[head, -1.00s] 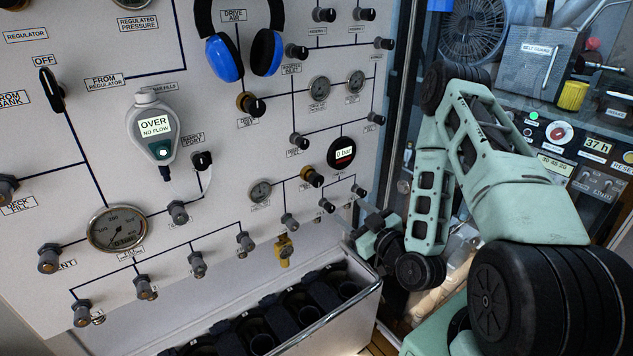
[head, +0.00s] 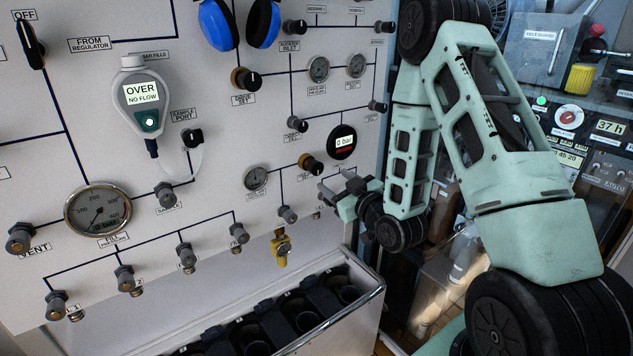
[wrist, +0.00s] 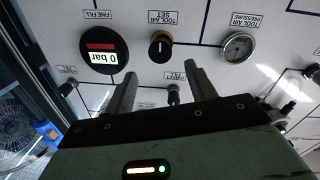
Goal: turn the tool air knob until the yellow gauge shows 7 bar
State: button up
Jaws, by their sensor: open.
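The tool air set knob (head: 311,163), black with a brass-coloured base, is on the panel; it also shows in the wrist view (wrist: 160,45) with its white mark roughly vertical. The small round tool air pressure gauge (head: 256,178) is to its left, and right of it in the wrist view (wrist: 238,46). Its reading is too small to make out. A yellow fitting (head: 281,248) hangs lower on the panel; I cannot tell whether it carries a dial. My gripper (head: 324,193) is open and empty, below the knob; its fingertips (wrist: 160,72) are apart from it.
A round display (head: 342,141) reading 0 bar is close to the knob. Small valve knobs (head: 287,214) stick out near my fingers. A metal-rimmed bottle rack (head: 368,300) stands below. A glazed cabinet side (head: 600,175) is at the right.

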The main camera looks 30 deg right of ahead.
aim_at(318, 170)
jog(key=b, duration=0.3)
jog(key=shift+w+f+b, duration=0.2)
jog(key=shift+w+b, duration=0.1)
jog(key=shift+b, duration=0.05)
jog(key=w+p, duration=0.1)
jog(key=w, duration=0.1)
jog(key=w+p, duration=0.1)
jog(key=w, duration=0.1)
jog(key=w+p, duration=0.1)
jog(key=w, duration=0.2)
jog(key=shift+w+r, duration=0.1)
jog(key=shift+r, duration=0.25)
jog(key=shift+w+d+f+p, duration=0.15)
jog(key=shift+w+p, duration=0.25)
jog(key=shift+w, duration=0.35)
jog(key=shift+c, duration=0.2)
jog(key=c, duration=0.9)
